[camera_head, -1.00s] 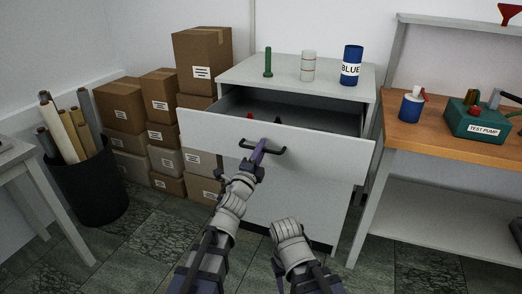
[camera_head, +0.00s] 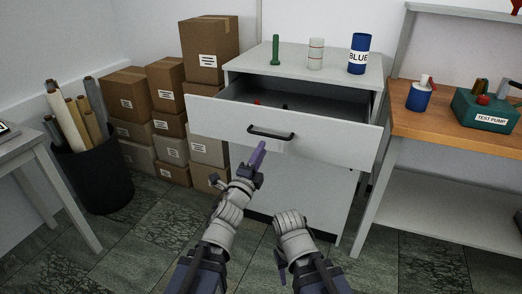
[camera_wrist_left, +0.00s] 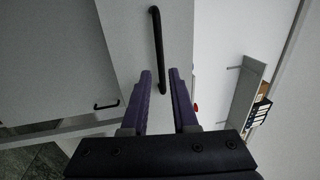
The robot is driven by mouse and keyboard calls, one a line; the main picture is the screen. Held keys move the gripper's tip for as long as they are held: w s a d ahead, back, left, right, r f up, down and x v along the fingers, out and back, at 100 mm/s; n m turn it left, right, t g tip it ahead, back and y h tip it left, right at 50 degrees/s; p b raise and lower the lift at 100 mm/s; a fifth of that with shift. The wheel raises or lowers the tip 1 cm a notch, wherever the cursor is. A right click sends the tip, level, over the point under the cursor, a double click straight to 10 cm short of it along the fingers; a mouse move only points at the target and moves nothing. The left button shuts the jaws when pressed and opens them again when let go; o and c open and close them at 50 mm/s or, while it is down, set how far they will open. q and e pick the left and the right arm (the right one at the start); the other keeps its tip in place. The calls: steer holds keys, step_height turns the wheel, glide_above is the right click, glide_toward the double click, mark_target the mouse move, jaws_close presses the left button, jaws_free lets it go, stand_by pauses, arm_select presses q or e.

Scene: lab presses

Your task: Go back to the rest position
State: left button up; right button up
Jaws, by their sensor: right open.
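The drawer (camera_head: 285,130) of the white cabinet stands pulled out, with its black handle (camera_head: 270,132) free. My left gripper (camera_head: 259,152) has purple fingers and is just below and in front of the handle. In the left wrist view its fingers (camera_wrist_left: 160,75) are apart with nothing between them, and the black handle (camera_wrist_left: 158,45) lies beyond the tips. My right gripper (camera_head: 291,222) is low in front of the cabinet, to the right of my left arm. Its fingers are mostly hidden by its wrist, and I see nothing held.
A green tube (camera_head: 275,50), a white cylinder (camera_head: 315,54) and a blue can (camera_head: 359,55) stand on the cabinet top (camera_head: 300,76). Boxes (camera_head: 208,50) and a black bin (camera_head: 103,178) are left. A wooden bench (camera_head: 440,128) with a test pump (camera_head: 485,110) is right.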

arm_select(q)
steer(key=s+a+f+n+g+y, duration=0.2)
steer(key=f+n+g+y, duration=0.3)
steer(key=f, duration=0.4)
steer(key=s+a+f+n+g+y, duration=0.2)
steer(key=s+f+n+g, duration=0.15)
steer(key=f+n, duration=0.45)
steer(key=s+d+f+n+g, duration=0.1)
steer(key=s+f+n+g, duration=0.1)
steer(key=s+f+g, duration=0.45)
steer(key=s+d+f+n+g, duration=0.1)
steer(key=s+f+n+g, duration=0.2)
steer(key=s, duration=0.7)
step_height(320, 180, up, 28)
steer(key=g+p, duration=0.1)
steer(key=p, duration=2.6)
steer(key=shift+s+f, duration=0.15)
steer(key=shift+s, duration=0.3)
steer(key=shift+d, duration=0.1)
